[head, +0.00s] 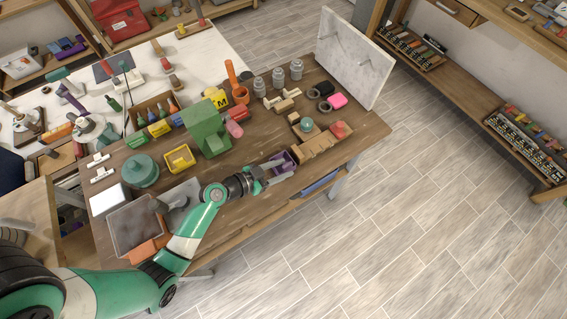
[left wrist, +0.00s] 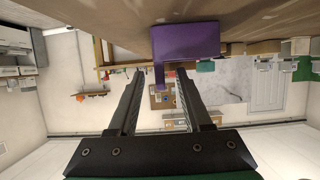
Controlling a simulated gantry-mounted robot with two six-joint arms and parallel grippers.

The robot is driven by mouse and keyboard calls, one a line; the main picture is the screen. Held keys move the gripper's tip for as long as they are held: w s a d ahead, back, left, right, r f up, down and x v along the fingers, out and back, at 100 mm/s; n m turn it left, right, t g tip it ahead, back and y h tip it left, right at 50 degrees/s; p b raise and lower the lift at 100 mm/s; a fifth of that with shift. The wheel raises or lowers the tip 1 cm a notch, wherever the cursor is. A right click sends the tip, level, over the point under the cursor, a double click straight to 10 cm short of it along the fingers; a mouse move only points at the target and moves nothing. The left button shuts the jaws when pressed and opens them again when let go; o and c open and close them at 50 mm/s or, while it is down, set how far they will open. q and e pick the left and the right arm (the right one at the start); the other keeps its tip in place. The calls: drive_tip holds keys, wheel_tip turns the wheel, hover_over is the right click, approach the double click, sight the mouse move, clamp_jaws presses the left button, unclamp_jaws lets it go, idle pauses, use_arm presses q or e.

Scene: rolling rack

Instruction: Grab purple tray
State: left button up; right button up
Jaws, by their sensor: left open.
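The purple tray (head: 287,158) sits near the front edge of the wooden workbench, partly hidden behind my left gripper in the head view. My left gripper (head: 279,171) is open, with its fingers close to the tray's near side. In the left wrist view the purple tray (left wrist: 186,42) appears upside down, beyond the open fingertips (left wrist: 160,72). Nothing is seen held between the fingers. My right gripper is not in view.
Brown cardboard boxes (head: 315,145) stand just right of the tray. A green bin (head: 205,128) and a yellow tray (head: 180,158) are farther left. A grey bin (head: 133,226) is near the front left. The floor right of the bench is clear.

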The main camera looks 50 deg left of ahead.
use_arm(q)
drive_tip(key=x, duration=0.2)
drive_tip(key=shift+w+f, duration=0.1)
drive_tip(key=shift+w, duration=0.2)
drive_tip(key=shift+c, duration=0.2)
clamp_jaws()
